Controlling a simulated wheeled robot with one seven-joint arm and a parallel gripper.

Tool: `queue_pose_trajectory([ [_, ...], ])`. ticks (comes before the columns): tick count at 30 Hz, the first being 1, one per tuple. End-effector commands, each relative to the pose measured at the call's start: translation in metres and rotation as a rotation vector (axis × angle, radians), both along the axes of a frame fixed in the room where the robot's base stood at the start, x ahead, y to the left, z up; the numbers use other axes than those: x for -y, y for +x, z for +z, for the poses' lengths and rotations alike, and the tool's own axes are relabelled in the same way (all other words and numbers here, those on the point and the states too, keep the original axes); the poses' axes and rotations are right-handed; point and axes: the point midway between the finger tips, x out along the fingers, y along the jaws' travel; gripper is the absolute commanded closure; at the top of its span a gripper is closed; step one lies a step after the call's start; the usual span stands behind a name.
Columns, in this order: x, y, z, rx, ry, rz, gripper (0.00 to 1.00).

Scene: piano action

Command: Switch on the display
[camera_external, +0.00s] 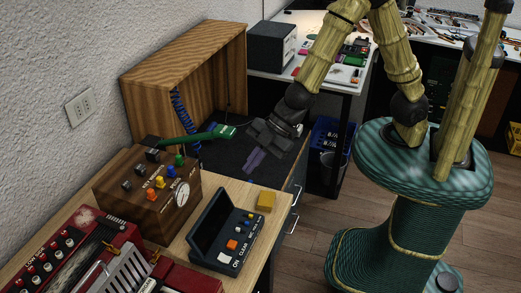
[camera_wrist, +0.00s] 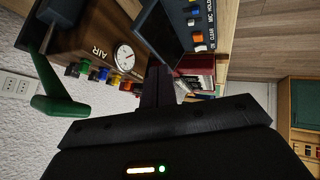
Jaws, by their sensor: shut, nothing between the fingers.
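The display unit (camera_external: 212,224) is a dark box with a blank dark screen and a button panel, standing on the light wooden worktop. A white button (camera_external: 224,258) by the word ON sits at its near end, with an orange button (camera_external: 232,245) and blue ones farther along. In the wrist view the display unit (camera_wrist: 160,30) is at the top, partly cut off by the frame edge. My gripper (camera_external: 254,160) is shut and empty, apart from the unit, beyond it over the dark surface. Its closed fingers also show in the wrist view (camera_wrist: 157,86).
A wooden box (camera_external: 140,200) with a round gauge (camera_external: 181,193) and coloured knobs stands left of the display unit. A green tool (camera_external: 205,135) extends behind it. A yellow block (camera_external: 266,201) lies right of the unit. Red equipment (camera_external: 90,260) fills the near left.

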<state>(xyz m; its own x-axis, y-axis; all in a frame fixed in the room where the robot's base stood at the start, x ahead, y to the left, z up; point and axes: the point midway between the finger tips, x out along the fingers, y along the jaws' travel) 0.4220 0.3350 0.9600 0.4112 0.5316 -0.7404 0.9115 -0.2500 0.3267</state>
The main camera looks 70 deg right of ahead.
Motion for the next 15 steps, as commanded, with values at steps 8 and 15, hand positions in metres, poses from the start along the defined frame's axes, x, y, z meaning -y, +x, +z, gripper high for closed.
queue_pose_trajectory([
  [8,-0.095,-0.045,-0.028,0.114,0.091,0.306,1.00],
  [15,-0.097,-0.046,-0.025,0.119,0.093,0.313,1.00],
])
